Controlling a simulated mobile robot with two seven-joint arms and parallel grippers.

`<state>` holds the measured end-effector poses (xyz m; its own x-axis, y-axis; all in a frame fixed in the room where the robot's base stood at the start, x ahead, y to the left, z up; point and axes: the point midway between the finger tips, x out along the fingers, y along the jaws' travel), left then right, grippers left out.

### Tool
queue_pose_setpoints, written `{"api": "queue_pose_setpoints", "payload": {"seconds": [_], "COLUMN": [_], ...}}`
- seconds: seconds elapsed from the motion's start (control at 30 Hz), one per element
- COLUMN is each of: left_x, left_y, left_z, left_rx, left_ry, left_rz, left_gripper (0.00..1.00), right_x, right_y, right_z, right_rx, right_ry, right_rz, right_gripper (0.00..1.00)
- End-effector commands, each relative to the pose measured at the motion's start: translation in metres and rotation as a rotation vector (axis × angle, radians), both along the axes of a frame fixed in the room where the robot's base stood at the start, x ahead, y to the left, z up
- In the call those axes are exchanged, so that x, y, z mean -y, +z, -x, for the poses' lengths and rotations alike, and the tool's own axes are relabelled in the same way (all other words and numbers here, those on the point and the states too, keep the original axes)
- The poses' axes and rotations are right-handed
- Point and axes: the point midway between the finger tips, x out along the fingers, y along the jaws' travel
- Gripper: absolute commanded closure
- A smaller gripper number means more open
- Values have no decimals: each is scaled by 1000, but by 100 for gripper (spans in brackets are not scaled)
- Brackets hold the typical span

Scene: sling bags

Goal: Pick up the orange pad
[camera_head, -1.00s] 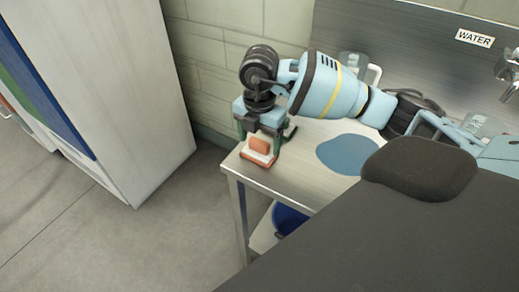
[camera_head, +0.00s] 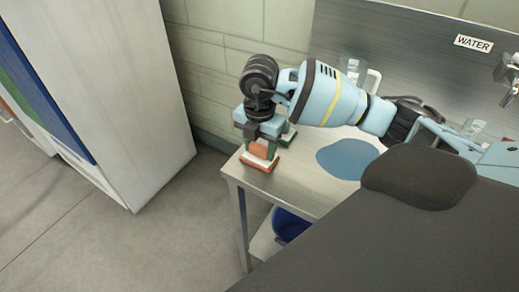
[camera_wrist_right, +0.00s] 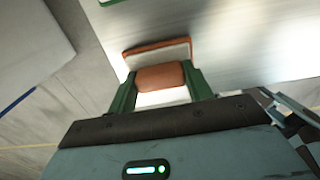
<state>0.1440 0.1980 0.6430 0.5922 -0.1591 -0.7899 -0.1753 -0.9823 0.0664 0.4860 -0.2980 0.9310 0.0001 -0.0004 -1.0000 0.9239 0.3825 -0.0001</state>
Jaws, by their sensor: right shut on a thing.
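The orange pad (camera_head: 258,150) is a small block with an orange grip on a white body and an orange base. It stands at the left front corner of the metal table (camera_head: 300,180). My right gripper (camera_head: 262,147) is over it from above, its green fingers on either side. In the right wrist view the fingers are shut on the orange grip of the pad (camera_wrist_right: 160,76). The pad's base seems to be at the tabletop; whether it touches is hard to tell. My left gripper is not in view.
A blue round mat (camera_head: 347,158) lies on the table to the right. Clear containers stand at the back near the wall. A blue bin (camera_head: 290,224) is under the table. A tall white cabinet (camera_head: 120,100) stands at the left, with open floor between.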

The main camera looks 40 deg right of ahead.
Motion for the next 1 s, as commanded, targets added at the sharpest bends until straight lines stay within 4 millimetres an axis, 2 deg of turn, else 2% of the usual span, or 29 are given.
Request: {"api": "queue_pose_setpoints", "payload": {"seconds": [0.17,0.37,0.8,1.0], "left_x": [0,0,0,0], "left_y": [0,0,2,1], "left_z": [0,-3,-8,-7], "left_rx": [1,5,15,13], "left_ry": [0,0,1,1], "left_rz": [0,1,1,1], "left_gripper": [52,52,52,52], "right_x": [0,-1,-12,-17], "right_y": [10,38,43,46], "right_z": [-1,-1,96,132], "right_rx": [3,5,-1,-1], "right_ry": [0,1,4,2], "right_rz": [-2,-2,0,1], "right_gripper": [72,72,72,72]}}
